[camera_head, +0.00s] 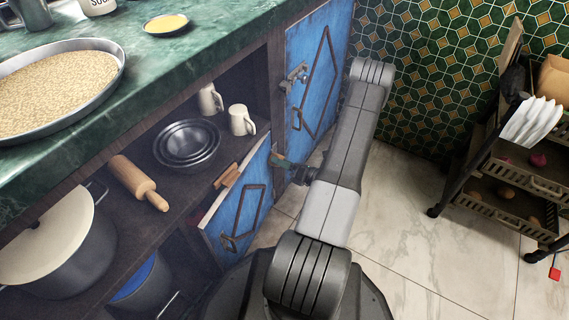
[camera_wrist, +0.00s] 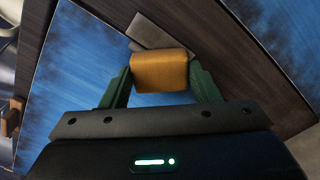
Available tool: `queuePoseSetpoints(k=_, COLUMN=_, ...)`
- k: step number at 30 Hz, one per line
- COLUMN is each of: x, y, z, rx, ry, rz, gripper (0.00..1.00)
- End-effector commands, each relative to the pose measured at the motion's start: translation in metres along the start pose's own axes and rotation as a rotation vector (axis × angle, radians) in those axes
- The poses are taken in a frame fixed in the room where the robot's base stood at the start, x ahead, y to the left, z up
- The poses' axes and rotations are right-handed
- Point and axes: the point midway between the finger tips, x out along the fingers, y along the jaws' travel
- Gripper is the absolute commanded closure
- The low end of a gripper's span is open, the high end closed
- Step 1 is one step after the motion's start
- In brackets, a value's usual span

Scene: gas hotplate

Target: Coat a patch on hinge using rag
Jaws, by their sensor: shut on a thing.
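The rag, a folded orange-brown pad (camera_wrist: 160,71), is held between the green fingers of my gripper (camera_wrist: 160,90) in the wrist view. A grey metal hinge plate (camera_wrist: 148,32) lies just beyond the rag, and the rag's upper edge overlaps part of it. I cannot tell whether they touch. In the head view my gripper (camera_head: 280,160) is low, by the cabinet front between the blue doors. The rag is too small to make out clearly there. Another metal fitting (camera_head: 293,76) shows on the upper blue door (camera_head: 318,60).
A shallow dish with yellow contents (camera_head: 166,24) and a large pan of grain (camera_head: 58,82) stand on the green counter. A rolling pin (camera_head: 137,182), bowls (camera_head: 187,142) and mugs (camera_head: 242,120) sit on the shelf. A wheeled cart (camera_head: 500,190) is at right; the floor between is clear.

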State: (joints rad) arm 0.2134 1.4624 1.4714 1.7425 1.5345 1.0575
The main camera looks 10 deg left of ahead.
Motion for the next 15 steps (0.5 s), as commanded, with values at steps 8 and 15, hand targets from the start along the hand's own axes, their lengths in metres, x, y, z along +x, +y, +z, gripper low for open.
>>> queuePoseSetpoints(k=8, x=-0.001, y=-0.013, z=0.013, rx=-0.002, ry=-0.001, rz=0.0, gripper=0.63)
queuePoseSetpoints(k=15, x=-0.002, y=-0.025, z=0.027, rx=-0.002, ry=-0.001, rz=0.001, gripper=0.63)
